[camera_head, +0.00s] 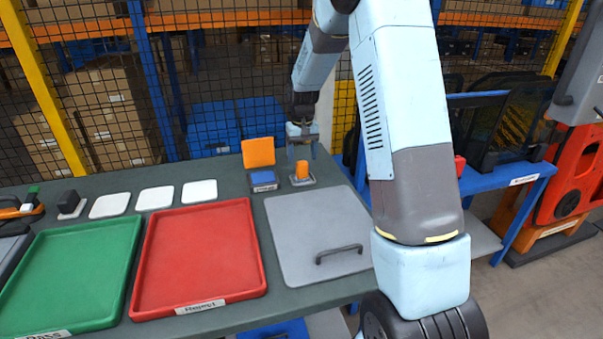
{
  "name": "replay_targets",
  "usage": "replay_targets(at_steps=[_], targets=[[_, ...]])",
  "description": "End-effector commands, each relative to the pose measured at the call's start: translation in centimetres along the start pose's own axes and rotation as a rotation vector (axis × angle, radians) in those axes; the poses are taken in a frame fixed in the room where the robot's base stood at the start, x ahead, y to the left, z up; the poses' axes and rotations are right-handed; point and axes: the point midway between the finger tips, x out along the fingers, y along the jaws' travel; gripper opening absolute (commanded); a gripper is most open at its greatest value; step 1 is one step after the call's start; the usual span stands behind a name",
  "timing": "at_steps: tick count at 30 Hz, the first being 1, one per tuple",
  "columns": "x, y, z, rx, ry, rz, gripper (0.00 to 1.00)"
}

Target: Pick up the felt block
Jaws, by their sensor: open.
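My gripper (302,150) is open, with its fingers pointing down, over the far edge of the table near a small orange block (302,171). The orange block stands on a grey base and appears just below the fingertips; I cannot tell the exact gap. A small dark block (69,201) sits on a light pad at the far left. I cannot tell for certain which block is the felt one.
A grey panel (300,225) with a dark handle, a red tray (257,250) labelled Reject, a green tray (65,265) and white pads (155,198) cover much of the table (225,178).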

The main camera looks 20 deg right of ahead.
Motion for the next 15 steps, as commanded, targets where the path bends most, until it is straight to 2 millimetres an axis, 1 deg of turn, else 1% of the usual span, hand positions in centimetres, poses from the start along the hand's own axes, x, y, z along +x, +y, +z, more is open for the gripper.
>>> replay_targets(at_steps=[1,3,7,10,15], targets=[[0.9,-0.1,0.1,-0.001,-0.004,0.000,0.72],[1.9,-0.1,0.2,-0.001,-0.005,0.000,0.72],[3.4,-0.1,0.1,0.000,-0.003,0.000,0.72],[4.1,-0.1,0.1,0.000,-0.001,0.000,0.72],[4.2,-0.1,0.1,0.000,0.000,0.000,0.72]])
